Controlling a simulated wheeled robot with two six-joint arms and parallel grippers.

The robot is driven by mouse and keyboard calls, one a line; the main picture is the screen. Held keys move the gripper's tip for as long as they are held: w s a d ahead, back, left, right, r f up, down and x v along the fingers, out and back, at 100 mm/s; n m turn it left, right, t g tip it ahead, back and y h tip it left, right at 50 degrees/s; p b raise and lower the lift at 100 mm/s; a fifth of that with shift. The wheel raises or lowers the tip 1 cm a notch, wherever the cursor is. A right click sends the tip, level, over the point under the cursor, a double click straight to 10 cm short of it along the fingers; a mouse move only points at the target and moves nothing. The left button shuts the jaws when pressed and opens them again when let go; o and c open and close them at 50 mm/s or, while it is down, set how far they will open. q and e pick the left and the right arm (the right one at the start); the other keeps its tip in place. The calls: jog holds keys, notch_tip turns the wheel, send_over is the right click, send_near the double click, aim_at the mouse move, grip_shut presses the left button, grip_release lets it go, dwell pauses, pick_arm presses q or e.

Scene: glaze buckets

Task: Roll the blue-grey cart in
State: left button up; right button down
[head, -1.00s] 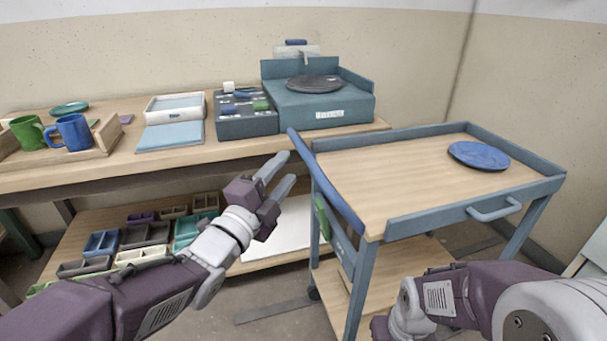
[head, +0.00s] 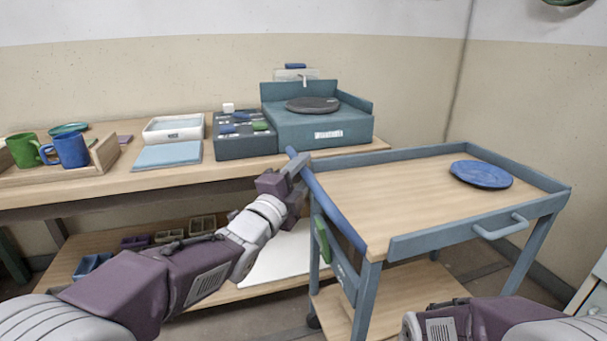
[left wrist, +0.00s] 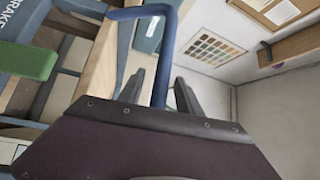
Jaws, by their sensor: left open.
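The blue-grey cart (head: 440,245) stands at the right in the head view, with a wooden top and a lower shelf. A blue bar handle (head: 330,203) runs along its left end. My left gripper (head: 298,168) is at the far end of this handle. In the left wrist view, the handle (left wrist: 163,55) passes between the two open fingers (left wrist: 160,92). Whether the fingers touch it I cannot tell. My right arm shows at the lower right of the head view, but its fingers are out of the picture.
A blue plate (head: 481,174) lies on the cart top. A wooden workbench (head: 130,183) along the wall holds mugs, trays and a wheel unit (head: 318,125). The cart's left end is close to the bench. A green piece (head: 322,238) hangs on the cart's side.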

pick_arm(q)
grip_shut()
jog(key=shift+f, duration=0.1)
dwell(1.2)
